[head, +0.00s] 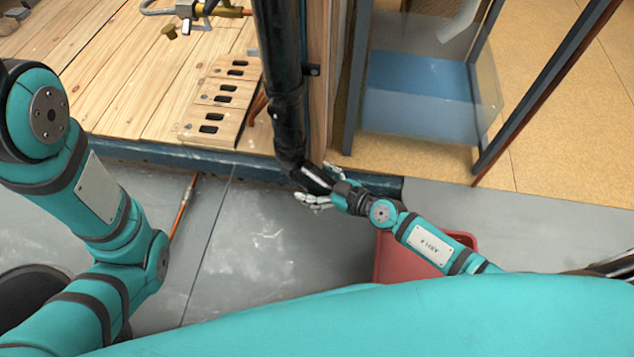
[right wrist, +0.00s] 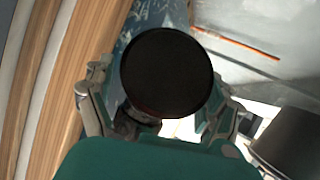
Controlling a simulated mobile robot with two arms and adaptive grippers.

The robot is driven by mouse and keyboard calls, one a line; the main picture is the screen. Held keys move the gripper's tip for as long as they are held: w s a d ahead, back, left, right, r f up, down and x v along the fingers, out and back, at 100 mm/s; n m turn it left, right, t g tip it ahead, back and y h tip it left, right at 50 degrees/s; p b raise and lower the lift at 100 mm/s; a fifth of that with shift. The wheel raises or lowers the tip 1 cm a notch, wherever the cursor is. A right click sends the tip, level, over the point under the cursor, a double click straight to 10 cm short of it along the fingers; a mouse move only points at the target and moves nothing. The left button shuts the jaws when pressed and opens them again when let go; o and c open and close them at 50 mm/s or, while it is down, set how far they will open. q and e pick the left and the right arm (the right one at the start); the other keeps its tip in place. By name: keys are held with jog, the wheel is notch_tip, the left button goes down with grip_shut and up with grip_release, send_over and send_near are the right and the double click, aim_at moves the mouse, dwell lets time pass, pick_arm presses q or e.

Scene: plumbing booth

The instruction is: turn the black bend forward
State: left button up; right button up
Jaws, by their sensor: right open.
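The black bend (head: 312,179) is at the lower end of a black upright pipe (head: 279,80). In the head view its free end points to the lower right, toward my right gripper (head: 314,183). The gripper's fingers are open, one on each side of the bend's end. In the right wrist view the bend's round dark end (right wrist: 167,72) sits between the spread fingers. I cannot tell whether the fingers touch it. My left arm shows at the left of the head view, but its gripper is out of view.
A wooden platform (head: 115,75) with a slotted board (head: 222,100) lies behind the bend. A clear-walled tank (head: 420,90) stands to the right. A red bin (head: 395,262) is below my right forearm. A thin copper pipe (head: 183,208) lies on the grey floor.

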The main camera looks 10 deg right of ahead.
jog(key=c, duration=1.6)
jog(key=shift+w, duration=0.1)
jog(key=shift+c, duration=0.4)
